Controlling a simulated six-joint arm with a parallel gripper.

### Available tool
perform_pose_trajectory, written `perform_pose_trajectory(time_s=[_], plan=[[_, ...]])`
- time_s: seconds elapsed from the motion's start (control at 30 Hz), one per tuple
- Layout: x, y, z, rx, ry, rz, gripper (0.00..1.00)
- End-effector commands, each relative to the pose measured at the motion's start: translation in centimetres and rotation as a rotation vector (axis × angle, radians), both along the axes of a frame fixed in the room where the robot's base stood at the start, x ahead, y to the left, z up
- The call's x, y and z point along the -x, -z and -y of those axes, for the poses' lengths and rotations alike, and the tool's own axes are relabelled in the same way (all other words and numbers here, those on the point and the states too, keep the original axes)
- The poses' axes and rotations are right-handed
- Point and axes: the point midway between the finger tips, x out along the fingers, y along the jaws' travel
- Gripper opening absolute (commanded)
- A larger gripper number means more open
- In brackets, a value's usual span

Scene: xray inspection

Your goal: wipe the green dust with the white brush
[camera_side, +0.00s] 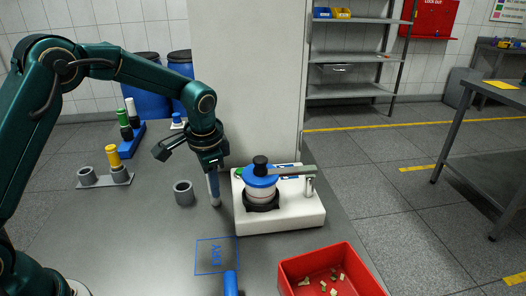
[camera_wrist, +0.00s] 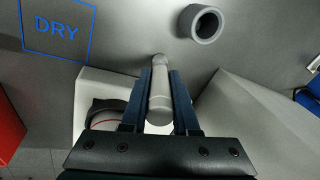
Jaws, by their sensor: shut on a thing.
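My gripper (camera_wrist: 160,100) points down and is shut on a pale grey rod (camera_wrist: 160,88) with a rounded end. In the side view my gripper (camera_side: 214,185) is just left of the white machine (camera_side: 285,216), with the rod's tip close to the table. Whether they touch, I cannot tell. No bristles show on the rod, and I cannot make out a separate white brush. No green dust is clear on the table. A small green spot (camera_side: 239,173) shows at the machine's left back edge; I cannot tell what it is.
A grey cup (camera_side: 184,196) stands left of the gripper. A blue DRY square (camera_side: 217,257) is marked on the table. A red bin (camera_side: 352,256) with small pieces is at front right. A blue-lidded jar (camera_side: 260,188) sits on the machine. Holders with bottles (camera_side: 113,161) stand behind left.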

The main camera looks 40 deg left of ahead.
Motion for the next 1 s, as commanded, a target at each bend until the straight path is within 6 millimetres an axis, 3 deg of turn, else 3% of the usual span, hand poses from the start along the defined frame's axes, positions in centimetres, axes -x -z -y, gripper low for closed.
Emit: perform_pose_trajectory(time_s=[1.0], plan=[[-1.9, 0.0, -2.0, -0.001, 0.0, 0.0, 0.0]])
